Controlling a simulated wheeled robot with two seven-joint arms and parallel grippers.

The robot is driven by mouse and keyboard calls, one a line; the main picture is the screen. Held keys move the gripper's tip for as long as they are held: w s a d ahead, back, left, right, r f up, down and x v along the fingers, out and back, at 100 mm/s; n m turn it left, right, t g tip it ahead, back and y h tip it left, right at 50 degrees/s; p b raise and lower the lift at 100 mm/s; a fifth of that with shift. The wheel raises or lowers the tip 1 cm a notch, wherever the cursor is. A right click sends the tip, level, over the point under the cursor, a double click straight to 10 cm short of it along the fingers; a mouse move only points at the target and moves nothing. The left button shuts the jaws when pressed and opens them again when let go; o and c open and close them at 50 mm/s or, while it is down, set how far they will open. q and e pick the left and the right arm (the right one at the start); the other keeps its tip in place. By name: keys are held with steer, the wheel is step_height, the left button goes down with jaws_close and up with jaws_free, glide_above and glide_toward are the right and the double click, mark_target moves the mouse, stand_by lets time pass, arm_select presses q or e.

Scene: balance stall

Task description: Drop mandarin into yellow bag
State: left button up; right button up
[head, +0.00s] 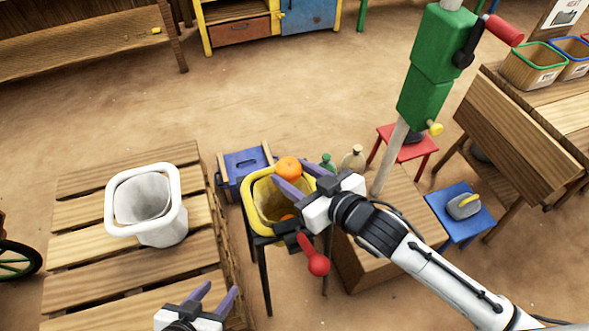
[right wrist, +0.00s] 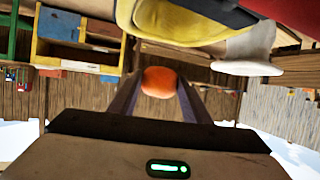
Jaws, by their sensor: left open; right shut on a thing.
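The mandarin (head: 288,168) is a round orange fruit held between the purple fingers of my right gripper (head: 290,181). The mandarin also shows between the fingertips in the right wrist view (right wrist: 158,82). The yellow bag (head: 250,213) is open at the top and stands on a dark-legged stand; the held mandarin is at its far rim in the head view. Another orange thing (head: 287,217) shows inside the bag, partly hidden by my right gripper. My left gripper (head: 211,296) is open and empty at the bottom, over the slatted table's edge.
A white bin (head: 174,222) stands on the slatted wooden table (head: 75,220) at left. A blue crate (head: 240,163) is behind the bag. Two small sacks or bottles, green (head: 327,162) and beige (head: 354,158), stand right of it. A green post (head: 425,95) rises at right.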

arm_select(q)
step_height(320, 180, down, 4)
steer(key=b, duration=0.3)
arm_select(e)
step_height(320, 180, down, 3)
steer(key=shift+f, duration=0.1)
arm_select(q)
steer(key=shift+w+d+r, duration=0.1)
steer(key=shift+d+r, duration=0.05)
steer(key=shift+r, duration=0.2)
steer(key=shift+w+r, duration=0.15)
steer(key=shift+w, duration=0.1)
arm_select(e)
steer(key=o, duration=1.1)
steer(key=shift+o, duration=0.2)
arm_select(q)
steer(key=shift+s+p, duration=0.2)
steer(key=shift+p, duration=0.2)
arm_select(e)
steer(key=v, duration=1)
